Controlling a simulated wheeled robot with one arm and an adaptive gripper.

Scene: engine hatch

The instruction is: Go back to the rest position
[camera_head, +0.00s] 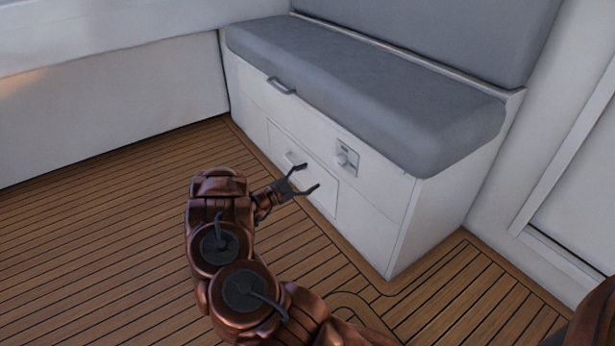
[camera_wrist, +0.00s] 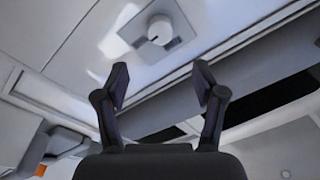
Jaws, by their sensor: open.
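My gripper (camera_head: 311,177) is open and empty, in front of the lower front of the white bench in the head view. Its two spread fingers also show in the wrist view (camera_wrist: 161,82), with nothing between them. The arm is bent and reaches toward the bench. In the wrist view a dark gap (camera_wrist: 270,65) shows beyond the fingers. From the head view I cannot tell how far the hatch stands open.
A knob on a square plate (camera_head: 345,159) sits right of the hatch; it also shows in the wrist view (camera_wrist: 158,30). A grey cushion (camera_head: 360,85) tops the bench, with a dark handle (camera_head: 281,86) under its edge. The plank floor (camera_head: 100,240) at left is clear.

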